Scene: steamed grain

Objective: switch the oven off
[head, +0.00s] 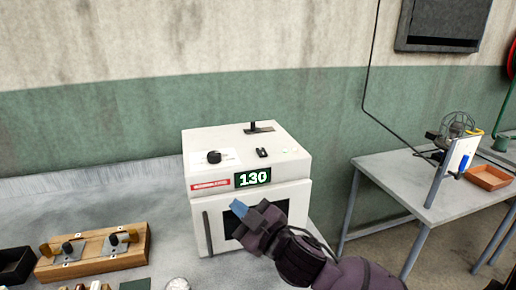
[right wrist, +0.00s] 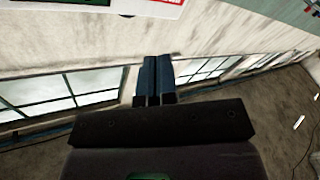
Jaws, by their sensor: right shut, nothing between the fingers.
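The oven (head: 297,170) is a white box on the bench. Its green display (head: 253,177) reads 130. On its sloping top are a black knob (head: 214,157), a small black switch (head: 262,153) and a small green light (head: 285,151). My right gripper (head: 238,208) is in front of the oven door, below the display, and covers part of the dark window. Its blue fingers are shut and empty, also in the right wrist view (right wrist: 154,80). There a strip of the oven (right wrist: 142,8) shows at the top edge. My left gripper is not in view.
A wooden block with metal fittings (head: 95,253) and a black box (head: 15,265) are on the grey bench (head: 110,190) at left. A black lever (head: 257,128) stands on the oven's rear top. A side table (head: 400,175) at right holds an orange tray (head: 488,178).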

